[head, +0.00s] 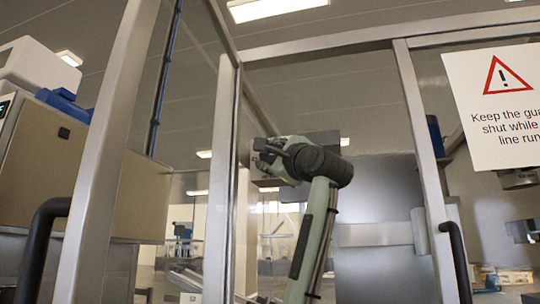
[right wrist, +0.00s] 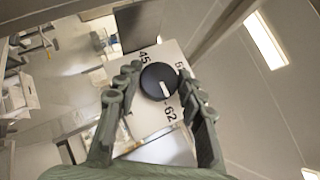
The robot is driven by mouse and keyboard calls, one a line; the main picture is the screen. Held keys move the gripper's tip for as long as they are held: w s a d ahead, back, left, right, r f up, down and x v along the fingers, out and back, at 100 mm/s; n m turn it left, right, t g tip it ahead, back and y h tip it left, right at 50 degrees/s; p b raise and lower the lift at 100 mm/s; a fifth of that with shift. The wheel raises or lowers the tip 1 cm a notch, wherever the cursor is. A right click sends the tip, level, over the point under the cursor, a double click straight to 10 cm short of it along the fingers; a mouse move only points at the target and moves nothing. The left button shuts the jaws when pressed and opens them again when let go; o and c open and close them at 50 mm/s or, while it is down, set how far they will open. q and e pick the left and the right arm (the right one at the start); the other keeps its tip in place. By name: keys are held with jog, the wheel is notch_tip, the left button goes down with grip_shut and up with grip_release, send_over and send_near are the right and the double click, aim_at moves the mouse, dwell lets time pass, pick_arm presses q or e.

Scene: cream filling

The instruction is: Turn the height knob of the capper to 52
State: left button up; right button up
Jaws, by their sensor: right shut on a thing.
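The height knob (right wrist: 158,78) is a round black knob with a white pointer line, on a pale dial plate (right wrist: 176,50) of the capper. Printed numbers 45 and 62 show around it, and another is partly hidden by a finger. The pointer slants down and slightly right, towards the 62 side. My right gripper (right wrist: 160,84) has its fingers on both sides of the knob and is shut on it. In the head view my right gripper (head: 270,158) is raised inside the guard frame, at a dark box (head: 322,140); the knob cannot be made out there. My left gripper is out of view.
Metal guard posts (head: 222,170) and a right-hand door frame (head: 425,170) with dark handles stand around my arm. A warning sign (head: 500,105) hangs at the right. A beige machine (head: 45,160) stands at the left.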

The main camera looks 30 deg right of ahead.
jog(key=shift+c, duration=0.4)
jog(key=shift+n+y, duration=0.3)
jog(key=shift+n, duration=0.1)
jog(key=n+g, duration=0.1)
jog(key=n+g+y, duration=0.1)
jog(key=n, duration=0.1)
jog(key=shift+r+y, duration=0.2)
jog(key=shift+y, duration=0.1)
jog(key=n+g, duration=0.4)
jog(key=shift+r, duration=0.2)
jog(key=n+g, duration=0.2)
jog(key=g, duration=0.1)
jog(key=shift+r, duration=0.15)
jog(key=n+g+h, duration=0.2)
jog(key=g, duration=0.1)
jog(key=shift+a, duration=0.15)
jog(key=shift+w+n+g, duration=0.15)
jog(key=shift+n+g, duration=0.25)
jog(key=o, duration=1.2)
jog(key=shift+r, duration=0.1)
jog(key=shift+c, duration=0.2)
